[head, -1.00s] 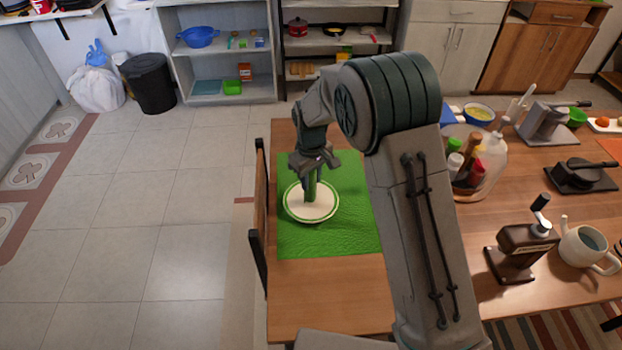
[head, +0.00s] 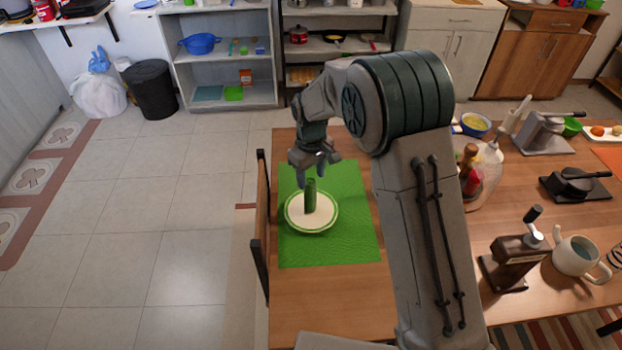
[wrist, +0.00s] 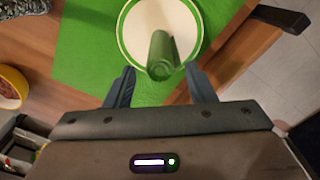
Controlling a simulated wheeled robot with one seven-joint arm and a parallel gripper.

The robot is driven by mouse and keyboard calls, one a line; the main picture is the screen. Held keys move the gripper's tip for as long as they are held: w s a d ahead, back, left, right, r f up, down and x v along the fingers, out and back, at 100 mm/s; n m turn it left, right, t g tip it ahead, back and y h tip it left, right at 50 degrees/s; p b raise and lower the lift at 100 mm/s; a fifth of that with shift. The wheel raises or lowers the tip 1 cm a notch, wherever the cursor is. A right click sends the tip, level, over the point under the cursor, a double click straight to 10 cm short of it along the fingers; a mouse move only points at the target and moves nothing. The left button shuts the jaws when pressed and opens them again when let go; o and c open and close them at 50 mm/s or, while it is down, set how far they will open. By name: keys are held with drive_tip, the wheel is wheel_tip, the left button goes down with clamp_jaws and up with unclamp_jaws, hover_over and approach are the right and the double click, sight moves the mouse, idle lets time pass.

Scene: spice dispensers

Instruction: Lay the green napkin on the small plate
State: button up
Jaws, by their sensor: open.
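The green napkin (head: 310,195) is a rolled cylinder on the small plate (head: 302,223), which is cream with a green rim. In the head view the napkin looks upright, its lower end over the plate. My gripper (head: 316,167) is open and empty just behind and above the napkin. In the wrist view its two fingers (wrist: 160,82) are spread, apart from the napkin.
The plate stands on a green placemat (head: 345,245) on the wooden table (head: 330,305). A chair (head: 262,220) is at the table's left edge. A bottle caddy (head: 480,175), a grinder (head: 515,260) and a teapot (head: 577,258) stand to the right of my arm.

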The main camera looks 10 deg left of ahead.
wheel_tip(320, 180, up, 6)
drive_tip(key=p, duration=0.2)
drive_tip(key=shift+p, duration=0.35)
drive_tip(key=shift+d+r, duration=0.25)
drive_tip(key=shift+r, duration=0.05)
drive_tip(key=s+d+r+m+t, duration=0.1)
drive_tip(key=s+d+r+m, duration=0.2)
drive_tip(key=s+d+r, duration=0.35)
drive_tip(key=s+d+r+m+t, duration=0.1)
drive_tip(key=s+d+r+m, duration=0.15)
drive_tip(key=d+r, duration=0.6)
drive_tip(key=s+d+m, duration=0.2)
drive_tip(key=s+d, duration=0.3)
drive_tip(key=s, duration=0.3)
drive_tip(key=s+d+m+t, duration=0.1)
drive_tip(key=s+d+m, duration=0.1)
drive_tip(key=s+d, duration=0.3)
drive_tip(key=s, duration=0.3)
drive_tip(key=shift+d+m+t, duration=0.3)
drive_tip(key=shift+d+m, duration=0.05)
drive_tip(key=shift+d, duration=0.05)
